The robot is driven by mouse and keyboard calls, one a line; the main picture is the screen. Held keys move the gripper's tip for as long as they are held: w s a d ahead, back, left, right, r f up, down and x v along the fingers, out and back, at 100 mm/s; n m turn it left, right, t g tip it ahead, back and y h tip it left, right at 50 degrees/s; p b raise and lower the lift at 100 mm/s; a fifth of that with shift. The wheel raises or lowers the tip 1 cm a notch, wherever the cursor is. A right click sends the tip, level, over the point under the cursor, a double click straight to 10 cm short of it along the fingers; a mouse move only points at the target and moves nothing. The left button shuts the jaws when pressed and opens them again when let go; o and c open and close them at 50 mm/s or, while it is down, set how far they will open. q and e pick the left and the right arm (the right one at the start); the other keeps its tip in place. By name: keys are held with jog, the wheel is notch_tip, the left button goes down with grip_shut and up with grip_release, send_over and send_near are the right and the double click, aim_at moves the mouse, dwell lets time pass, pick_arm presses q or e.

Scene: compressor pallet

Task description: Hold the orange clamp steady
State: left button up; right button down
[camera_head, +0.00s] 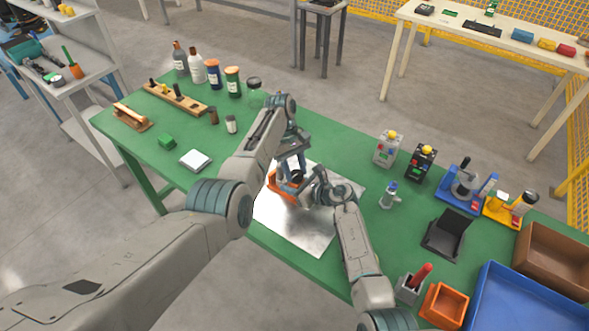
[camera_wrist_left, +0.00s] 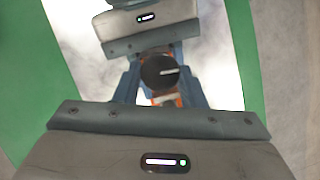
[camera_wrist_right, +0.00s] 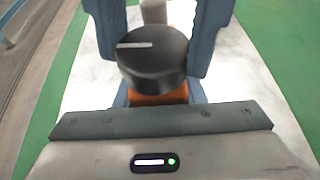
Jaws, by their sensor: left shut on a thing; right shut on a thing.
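The orange clamp (camera_head: 275,184) is on the bright metal plate, mostly hidden by my grippers. It also shows in the left wrist view (camera_wrist_left: 166,100) and in the right wrist view (camera_wrist_right: 158,97). A round black knob (camera_wrist_right: 152,60) with a white line on top stands above the orange part; it shows in the left wrist view (camera_wrist_left: 159,71) too. My left gripper (camera_head: 292,166) reaches down from above, its blue fingers either side of the knob, shut on it.
The metal plate (camera_head: 300,228) lies on the green table (camera_head: 330,140). Bottles (camera_head: 196,68) and a wooden rack (camera_head: 175,98) stand behind left. Small devices (camera_head: 388,148), a blue tray (camera_head: 525,300), an orange bin (camera_head: 443,304) and a brown box (camera_head: 553,262) take up the right.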

pick_arm(q)
jog(key=shift+w+m+y, duration=0.15)
jog(key=shift+m+y, duration=0.25)
jog(key=shift+m, duration=0.6)
jog(key=o, duration=1)
jog(key=v, duration=1.2)
